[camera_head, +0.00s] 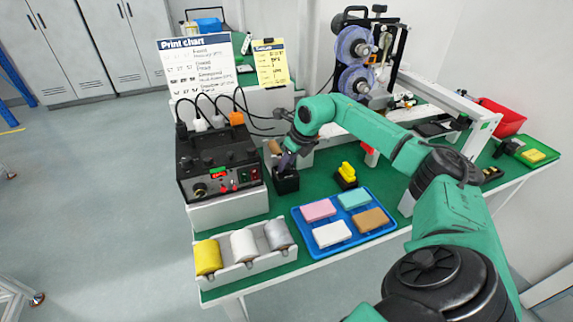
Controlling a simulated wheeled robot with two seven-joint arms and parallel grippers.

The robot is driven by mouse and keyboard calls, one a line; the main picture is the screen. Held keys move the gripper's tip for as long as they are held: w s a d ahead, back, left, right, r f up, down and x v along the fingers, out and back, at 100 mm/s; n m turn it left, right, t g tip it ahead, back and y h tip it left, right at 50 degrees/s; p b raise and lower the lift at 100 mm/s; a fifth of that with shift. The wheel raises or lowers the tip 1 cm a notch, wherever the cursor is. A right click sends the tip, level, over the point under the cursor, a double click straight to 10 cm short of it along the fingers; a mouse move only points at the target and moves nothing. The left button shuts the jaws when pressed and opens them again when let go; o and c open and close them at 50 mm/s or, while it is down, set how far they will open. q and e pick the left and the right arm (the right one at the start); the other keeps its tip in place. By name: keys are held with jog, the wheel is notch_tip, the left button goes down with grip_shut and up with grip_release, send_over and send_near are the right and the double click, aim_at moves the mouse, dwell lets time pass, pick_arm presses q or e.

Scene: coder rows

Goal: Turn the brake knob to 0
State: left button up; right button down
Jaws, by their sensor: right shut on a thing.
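A black control box (217,160) stands on a white block at the left end of the green table. Its front has a red lit display, a knob with a yellowish ring (199,189) and several small controls. I cannot read which one is the brake knob. My right gripper (285,161) points down just right of the control box, over a small black block (285,181). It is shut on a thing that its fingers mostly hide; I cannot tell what. A brown rounded piece (272,147) shows beside the fingers. My left gripper is not in view.
A blue tray (299,237) holds coloured blocks. A white rack (231,269) holds yellow, white and grey rolls. A yellow-topped item (347,174) stands right of the gripper. A machine with blue reels (355,62) and a print chart (197,62) stand behind. Cables loop behind the control box.

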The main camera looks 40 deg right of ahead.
jog(key=shift+w+d+r+n+y, duration=0.1)
jog(key=shift+n+y, duration=0.35)
jog(key=shift+n, duration=0.7)
jog(key=shift+d+n+y, duration=0.1)
jog(key=shift+n+y, duration=0.35)
jog(key=shift+n, duration=0.7)
jog(key=shift+g, duration=0.3)
jog(key=shift+c, duration=2.4)
grip_release()
jog(key=v, duration=1.4)
jog(key=shift+r, duration=0.25)
